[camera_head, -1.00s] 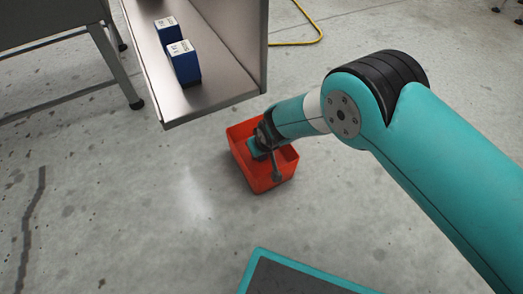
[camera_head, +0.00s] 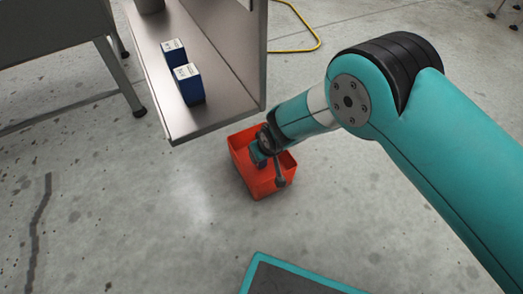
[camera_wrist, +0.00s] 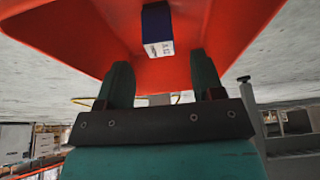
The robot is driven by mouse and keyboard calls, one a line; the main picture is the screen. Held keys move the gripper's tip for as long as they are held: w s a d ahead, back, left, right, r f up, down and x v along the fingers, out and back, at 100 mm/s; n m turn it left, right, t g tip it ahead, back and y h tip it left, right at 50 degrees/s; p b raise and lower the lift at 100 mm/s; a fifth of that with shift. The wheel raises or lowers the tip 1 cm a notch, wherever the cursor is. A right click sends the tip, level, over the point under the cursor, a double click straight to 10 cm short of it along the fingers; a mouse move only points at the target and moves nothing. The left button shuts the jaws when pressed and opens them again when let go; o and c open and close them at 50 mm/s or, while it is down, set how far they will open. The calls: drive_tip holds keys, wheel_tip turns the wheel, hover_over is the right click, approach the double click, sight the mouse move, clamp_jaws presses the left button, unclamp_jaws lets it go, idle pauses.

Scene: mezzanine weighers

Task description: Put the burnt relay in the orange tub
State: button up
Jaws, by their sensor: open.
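The orange tub (camera_head: 270,189) stands on the floor below the shelf's front corner; its wall fills much of the wrist view (camera_wrist: 70,30). My gripper (camera_head: 269,167) reaches down into the tub's opening. In the wrist view its two fingers (camera_wrist: 162,75) are apart with nothing gripped between them. A blue relay with a white label (camera_wrist: 156,25) is inside the tub, just beyond the fingertips. I cannot make out burn marks on it. Two more blue relays with white tops, a nearer one (camera_head: 190,88) and a farther one (camera_head: 174,54), stand on the shelf.
The metal shelf (camera_head: 210,112) overhangs close behind the tub. A grey table (camera_head: 50,45) stands at the left. A yellow cable (camera_head: 310,47) lies on the floor behind. The concrete floor left of the tub is clear.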

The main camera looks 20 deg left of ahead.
drive_tip(key=p+v, duration=0.3)
drive_tip(key=v, duration=0.4)
drive_tip(key=d+r+m+g, duration=0.1)
drive_tip(key=d+r, duration=0.4)
drive_tip(key=r, duration=0.4)
drive_tip(key=s+d+r+m, duration=0.1)
drive_tip(key=d+r, duration=0.5)
drive_tip(key=r, duration=0.3)
drive_tip(key=d+r+g, duration=0.1)
drive_tip(key=d+r, duration=0.4)
drive_tip(key=r, duration=0.4)
drive_tip(key=s+d+r, duration=0.5)
drive_tip(key=s+d, duration=0.1)
drive_tip(key=s, duration=0.2)
drive_tip(key=s+d+r+m, duration=0.1)
drive_tip(key=s+d+r, duration=0.4)
drive_tip(key=s+d, duration=0.2)
drive_tip(key=shift+s+d+g+y, duration=0.2)
drive_tip(key=shift+s+g+y, duration=0.2)
drive_tip(key=shift+s, duration=0.35)
drive_tip(key=shift+a, duration=0.15)
